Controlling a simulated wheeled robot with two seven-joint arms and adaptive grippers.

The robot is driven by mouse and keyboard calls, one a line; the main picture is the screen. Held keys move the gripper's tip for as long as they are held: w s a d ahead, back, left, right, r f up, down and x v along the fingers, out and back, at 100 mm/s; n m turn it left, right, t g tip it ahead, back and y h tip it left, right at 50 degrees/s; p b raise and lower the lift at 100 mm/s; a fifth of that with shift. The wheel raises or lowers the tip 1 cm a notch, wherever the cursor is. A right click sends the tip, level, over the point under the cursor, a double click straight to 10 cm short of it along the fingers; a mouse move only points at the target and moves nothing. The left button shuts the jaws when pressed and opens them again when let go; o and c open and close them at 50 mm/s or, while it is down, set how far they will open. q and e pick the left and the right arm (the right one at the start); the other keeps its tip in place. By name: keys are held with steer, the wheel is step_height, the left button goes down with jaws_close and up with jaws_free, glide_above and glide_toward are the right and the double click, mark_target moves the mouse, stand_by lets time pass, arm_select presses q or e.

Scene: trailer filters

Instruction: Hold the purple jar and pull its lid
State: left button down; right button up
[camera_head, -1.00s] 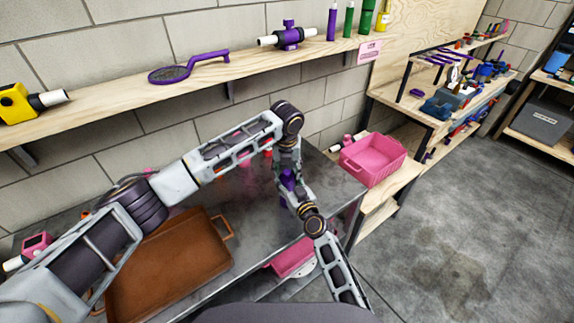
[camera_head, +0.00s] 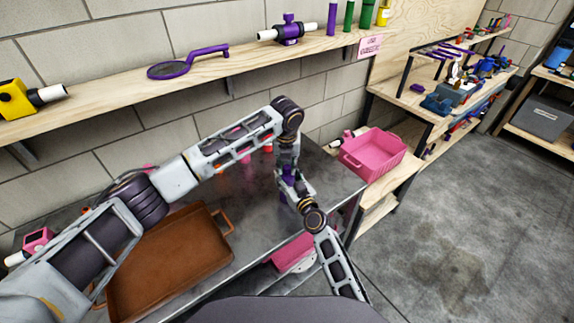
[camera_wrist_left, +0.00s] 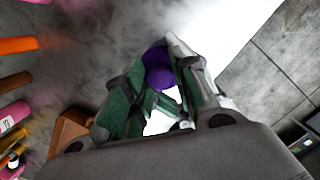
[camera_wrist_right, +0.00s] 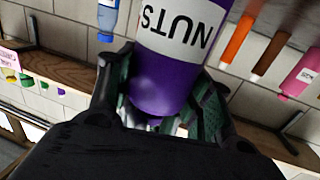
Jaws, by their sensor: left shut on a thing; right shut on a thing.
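The purple jar (camera_wrist_right: 166,85) has a white label reading NUTS, upside down in the right wrist view. My right gripper (camera_wrist_right: 165,125) is shut on its body. In the head view, the jar (camera_head: 290,173) is a small purple patch between my two grippers, mostly hidden. My left gripper (camera_wrist_left: 160,100) comes from above and is shut on a rounded purple piece (camera_wrist_left: 158,68), apparently the lid. The fingers cover much of it, and I cannot tell whether lid and jar are apart. The right gripper (camera_head: 292,190) reaches in from below right.
A brown tray (camera_head: 165,265) lies on the metal table (camera_head: 255,235). Several coloured bottles stand behind my left arm. A pink bin (camera_head: 375,157) sits on the wooden bench at right. A wall shelf (camera_head: 215,70) runs behind. Open floor lies at right.

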mark_target(287, 167)
arm_select(q)
steer(key=shift+r, duration=1.15)
stand_by(0.8)
steer(key=shift+r, duration=1.95)
arm_select(e)
steer(key=o, duration=1.5)
steer(key=shift+s, duration=0.1)
steer(key=shift+v, duration=5.9)
